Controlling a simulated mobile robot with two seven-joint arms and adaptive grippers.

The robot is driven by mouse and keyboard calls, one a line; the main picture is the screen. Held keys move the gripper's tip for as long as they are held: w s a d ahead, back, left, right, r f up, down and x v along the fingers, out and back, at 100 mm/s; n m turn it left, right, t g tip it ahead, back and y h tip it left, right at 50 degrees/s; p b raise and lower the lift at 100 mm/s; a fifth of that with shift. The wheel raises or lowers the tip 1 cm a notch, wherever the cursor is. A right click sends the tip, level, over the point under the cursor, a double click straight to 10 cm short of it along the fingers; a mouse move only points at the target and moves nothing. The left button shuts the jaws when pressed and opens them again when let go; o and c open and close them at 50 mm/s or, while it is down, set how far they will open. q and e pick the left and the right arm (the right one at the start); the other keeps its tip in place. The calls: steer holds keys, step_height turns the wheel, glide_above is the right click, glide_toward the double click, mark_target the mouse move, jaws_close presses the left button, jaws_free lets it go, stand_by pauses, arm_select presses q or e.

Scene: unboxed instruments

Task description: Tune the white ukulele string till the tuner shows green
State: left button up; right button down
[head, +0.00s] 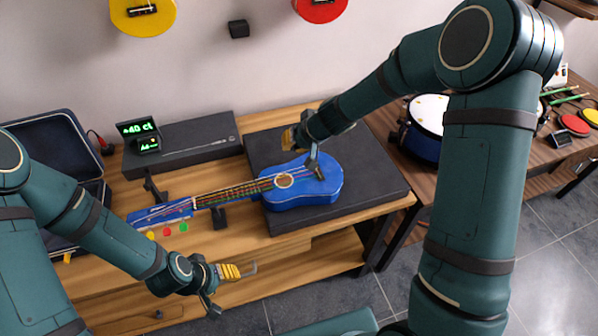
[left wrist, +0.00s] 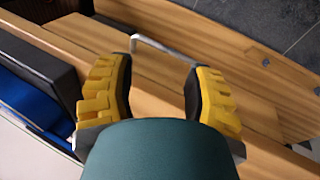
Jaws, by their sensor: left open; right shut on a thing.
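The blue ukulele (head: 325,187) lies with its body on a dark pad and its neck pointing left. Its headstock (head: 160,214) has yellow, red and green pegs (head: 167,231) along the near side; I cannot make out a white peg. Several coloured strings run along the neck; the white one is not clear. The tuner display (head: 137,127) shows small green characters, seemingly a plus value in ct. My right gripper (head: 302,150) is shut at the far edge of the ukulele's body, seemingly on it. My left gripper (head: 230,285) is open in front of the bench, right of the headstock; its wrist view (left wrist: 158,85) shows nothing held.
A dark stand (head: 219,216) is under the neck. A thin grey bar (left wrist: 165,50) shows beyond the left fingers. An open case (head: 45,140) is at left, a long dark box (head: 185,147) behind. A drum (head: 425,125) stands on the right table.

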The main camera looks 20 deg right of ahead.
mark_target(299, 168)
step_height(299, 168, down, 4)
steer(key=b, duration=0.3)
steer(key=shift+f+b, duration=0.6)
steer(key=shift+b, duration=0.05)
stand_by(0.8)
steer(key=shift+f+b, duration=0.4)
steer(key=shift+b, duration=0.15)
steer(key=shift+f+b, duration=0.25)
steer(key=shift+b, duration=0.05)
stand_by(0.5)
steer(key=shift+r, duration=0.1)
steer(key=shift+r+p, duration=0.55)
steer(key=shift+r, duration=0.1)
